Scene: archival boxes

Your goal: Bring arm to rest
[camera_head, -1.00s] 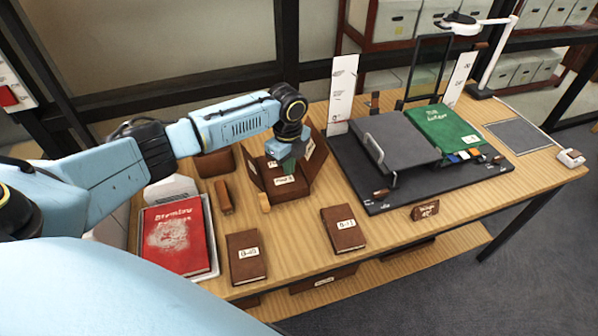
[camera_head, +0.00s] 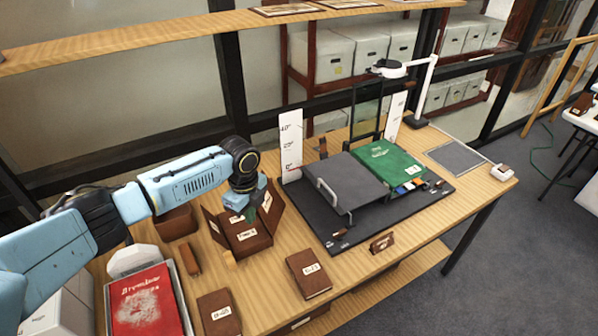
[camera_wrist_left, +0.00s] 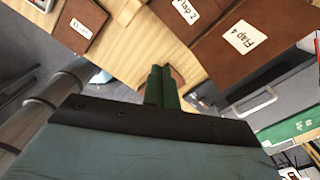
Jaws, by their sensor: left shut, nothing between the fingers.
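My left arm comes in from the left in the head view. Its gripper (camera_head: 251,214) is over the open brown box with labelled flaps (camera_head: 262,238). The green fingers are together with nothing between them. In the left wrist view the shut fingers (camera_wrist_left: 161,84) point at the wooden table. The flaps labelled "Flap 2" and "Flap 4" (camera_wrist_left: 218,50) show beyond and to the right of them. Whether the fingertips touch the box cannot be told. My right gripper is not in view.
A red book (camera_head: 145,305) lies in a tray at front left. Brown books (camera_head: 308,274) lie along the front. A dark stand (camera_head: 345,182) and a green book (camera_head: 390,160) are on a black board to the right. A wooden shelf (camera_head: 150,36) crosses the top.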

